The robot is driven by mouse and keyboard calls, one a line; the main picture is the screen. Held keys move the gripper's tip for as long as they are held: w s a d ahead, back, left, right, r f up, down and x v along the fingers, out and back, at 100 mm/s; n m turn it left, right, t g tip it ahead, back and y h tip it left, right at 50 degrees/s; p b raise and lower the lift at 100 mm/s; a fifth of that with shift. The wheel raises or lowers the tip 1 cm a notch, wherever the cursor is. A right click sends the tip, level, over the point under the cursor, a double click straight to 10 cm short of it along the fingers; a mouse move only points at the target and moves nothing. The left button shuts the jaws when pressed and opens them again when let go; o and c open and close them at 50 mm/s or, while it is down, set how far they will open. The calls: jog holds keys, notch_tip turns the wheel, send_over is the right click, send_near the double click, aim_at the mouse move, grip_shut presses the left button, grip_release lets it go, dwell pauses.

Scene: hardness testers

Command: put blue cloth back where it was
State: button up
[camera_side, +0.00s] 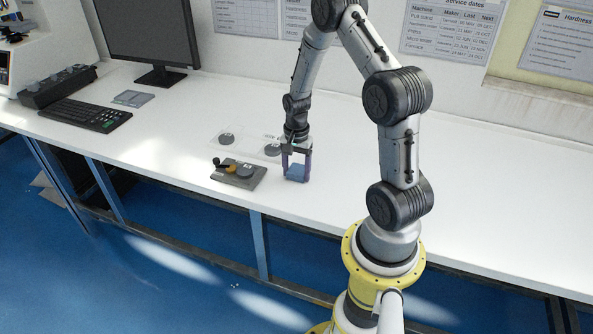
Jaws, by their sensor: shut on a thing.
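The blue cloth (296,171) is a small blue piece between the fingers of my gripper (297,177). My gripper points down, with its purple fingers on either side of the cloth, and is shut on it. The cloth is low, at or just above the white table (400,185); I cannot tell whether it touches. The gripper is just right of a dark grey fixture plate (258,180).
The fixture carries a black knob, an orange-yellow part and a grey disc (245,170). Dark discs (227,138) lie on a clear sheet behind. A keyboard (85,114) and monitor (150,35) stand left. The table right of my gripper is clear.

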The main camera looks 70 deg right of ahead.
aim_at(296, 172)
jog(key=shift+f, duration=0.15)
jog(key=o, duration=1.2)
jog(key=a+r+n+t, duration=0.1)
jog(key=a+r+n, duration=0.15)
jog(key=r, duration=0.65)
jog(key=a+r+n, duration=0.1)
jog(key=a+r, duration=0.3)
jog(key=r, duration=0.6)
jog(key=s+a+r+n+t, duration=0.2)
jog(key=s+a+r+n, duration=0.2)
jog(key=s+a+n, duration=0.2)
jog(key=s+a+r+n+t, duration=0.2)
jog(key=s+a+r+n, duration=0.2)
jog(key=s+a+n, duration=0.2)
jog(key=a+n, duration=0.2)
jog(key=a, duration=0.2)
jog(key=shift+a+r+t, duration=0.25)
jog(key=shift+r+t, duration=0.05)
jog(key=shift+r, duration=0.1)
